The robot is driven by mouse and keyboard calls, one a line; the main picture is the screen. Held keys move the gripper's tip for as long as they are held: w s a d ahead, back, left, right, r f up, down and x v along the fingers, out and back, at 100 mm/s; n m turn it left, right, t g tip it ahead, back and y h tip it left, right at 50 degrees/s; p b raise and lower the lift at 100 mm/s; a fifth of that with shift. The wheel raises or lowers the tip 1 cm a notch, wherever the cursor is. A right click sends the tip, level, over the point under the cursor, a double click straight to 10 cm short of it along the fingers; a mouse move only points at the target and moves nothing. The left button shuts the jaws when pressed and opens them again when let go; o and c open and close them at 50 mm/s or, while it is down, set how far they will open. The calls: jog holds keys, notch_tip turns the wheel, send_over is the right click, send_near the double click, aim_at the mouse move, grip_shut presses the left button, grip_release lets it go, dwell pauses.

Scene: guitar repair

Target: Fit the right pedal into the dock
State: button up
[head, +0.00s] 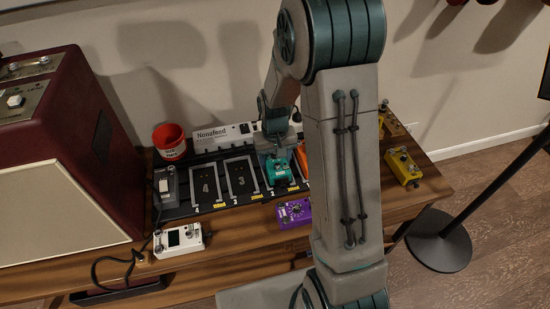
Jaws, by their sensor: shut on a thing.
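The dock (208,198) is a dark board on the wooden table with white-outlined, numbered slots; the outlines marked 4 and 3 are empty. A teal pedal (280,175) is over the slot just right of the one marked 3. I cannot tell whether it is seated or slightly above the board. My gripper (272,151) points down at the teal pedal's far end and is shut on it; its fingertips are mostly hidden. An orange pedal (302,160) stands to the right, partly behind my arm. A grey pedal (166,186) is at the dock's left end.
A purple pedal (294,213), a white pedal (178,240) and a yellow pedal (402,165) lie on the table (240,238). A white power unit (224,136) and red cup (169,141) stand behind. A large maroon amplifier (62,150) fills the left.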

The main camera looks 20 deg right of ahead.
jog(key=o, duration=1.7)
jog(key=shift+r+p, duration=3.1)
jog(key=shift+r, duration=0.9)
jog(key=shift+r, duration=0.3)
jog(key=s+r+t+p, duration=0.1)
jog(key=s+r+p, duration=0.6)
jog(key=r, duration=0.8)
jog(key=s+r+t+p, duration=0.1)
jog(key=s+r+p, duration=0.7)
jog(key=r, duration=0.8)
jog(key=s, duration=0.3)
jog(key=shift+s+t, duration=0.25)
jog(key=shift+t, duration=0.15)
